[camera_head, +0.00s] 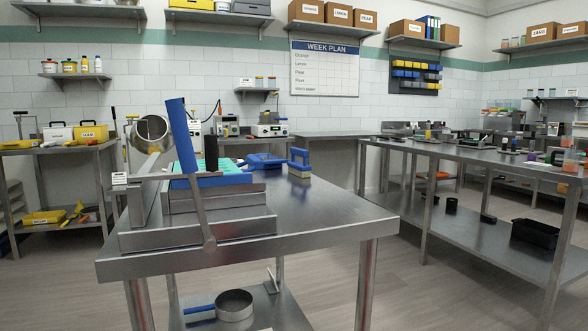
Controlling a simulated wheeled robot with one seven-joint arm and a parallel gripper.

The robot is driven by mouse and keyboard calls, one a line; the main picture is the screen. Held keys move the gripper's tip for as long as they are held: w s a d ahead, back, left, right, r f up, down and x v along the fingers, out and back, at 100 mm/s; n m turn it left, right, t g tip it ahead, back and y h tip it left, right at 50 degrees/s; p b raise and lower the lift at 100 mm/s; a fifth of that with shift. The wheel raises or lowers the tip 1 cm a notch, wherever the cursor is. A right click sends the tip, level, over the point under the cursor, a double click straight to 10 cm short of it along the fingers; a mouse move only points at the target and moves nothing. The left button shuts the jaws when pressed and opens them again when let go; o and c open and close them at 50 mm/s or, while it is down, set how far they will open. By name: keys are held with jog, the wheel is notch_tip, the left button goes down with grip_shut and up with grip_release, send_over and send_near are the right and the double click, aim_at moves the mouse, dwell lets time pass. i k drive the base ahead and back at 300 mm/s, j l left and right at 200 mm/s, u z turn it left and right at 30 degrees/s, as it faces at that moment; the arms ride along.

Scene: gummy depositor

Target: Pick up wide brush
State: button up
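What looks like the wide brush (300,165) stands on the steel table (330,205) in the head view, right of the depositor. It has a blue upright handle and a pale base that looks like bristles resting on the tabletop. A second blue item (262,160) lies just left of it; its exact shape is hard to tell. The depositor (215,235), a steel machine with a blue-handled lever (182,135), stands at the table's left front. My gripper is not in view.
The table's right half is bare. A round steel sieve-like pan (235,305) with a blue handle lies on the lower shelf. A long steel table (460,150) with many items stands at the right, across open floor.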

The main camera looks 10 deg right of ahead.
aim_at(300, 169)
jog(key=u, duration=2)
jog(key=l+u, duration=0.3)
jog(key=u, duration=0.15)
jog(key=k+l+u, duration=0.1)
jog(key=l+u, duration=0.15)
jog(key=u, duration=0.25)
jog(key=k+l+u, duration=0.15)
jog(key=u, duration=0.3)
jog(key=k+l+u, duration=0.15)
jog(key=u, duration=0.35)
jog(key=k+l, duration=0.05)
jog(key=l, duration=0.05)
